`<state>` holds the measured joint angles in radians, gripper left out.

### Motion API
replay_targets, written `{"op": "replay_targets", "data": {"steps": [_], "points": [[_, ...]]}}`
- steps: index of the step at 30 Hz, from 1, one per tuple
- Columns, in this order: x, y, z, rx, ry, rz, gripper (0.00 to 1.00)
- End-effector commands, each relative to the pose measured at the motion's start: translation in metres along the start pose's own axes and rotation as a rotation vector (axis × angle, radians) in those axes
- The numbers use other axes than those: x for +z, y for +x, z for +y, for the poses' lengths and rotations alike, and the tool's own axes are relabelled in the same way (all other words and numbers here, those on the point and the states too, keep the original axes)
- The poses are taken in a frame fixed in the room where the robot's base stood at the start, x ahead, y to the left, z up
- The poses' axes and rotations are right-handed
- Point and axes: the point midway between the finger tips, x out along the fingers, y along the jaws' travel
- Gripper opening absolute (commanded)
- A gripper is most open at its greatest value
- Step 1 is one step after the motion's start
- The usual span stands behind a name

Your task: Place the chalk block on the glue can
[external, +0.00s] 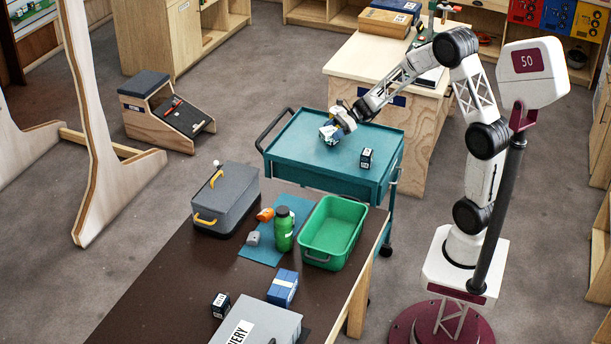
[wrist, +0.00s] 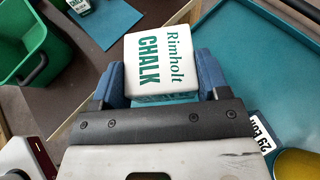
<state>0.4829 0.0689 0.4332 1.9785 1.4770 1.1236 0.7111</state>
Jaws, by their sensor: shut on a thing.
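My gripper (external: 336,130) is over the teal cart in the external view. It is shut on the chalk block (wrist: 160,62), a white block with green "Rimholt CHALK" lettering, held between blue fingers in the wrist view (wrist: 160,85). The block shows only small and partly covered in the external view (external: 327,132). A round, olive-yellow top (wrist: 298,164), perhaps the glue can, is cut off at the lower right of the wrist view, apart from the chalk block. I cannot make out the glue can in the external view; my gripper may hide it.
A small dark labelled cube (external: 366,158) stands on the teal cart (external: 310,165). The dark table (external: 170,285) in front carries a green bin (external: 333,232), a green bottle (external: 283,229) and a grey case (external: 225,200). The cart top is otherwise mostly clear.

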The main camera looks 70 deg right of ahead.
Motion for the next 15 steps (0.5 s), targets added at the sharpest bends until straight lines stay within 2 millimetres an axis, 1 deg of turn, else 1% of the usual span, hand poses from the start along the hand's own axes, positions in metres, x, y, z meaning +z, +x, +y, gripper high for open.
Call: {"op": "replay_targets", "data": {"steps": [1,7,15], "points": [[-0.003,-0.013,-0.005,-0.03,0.013,0.0,0.45],[-0.013,-0.06,-0.021,-0.142,0.063,-0.001,0.45],[-0.027,-0.124,-0.036,-0.29,0.13,-0.003,0.45]]}}
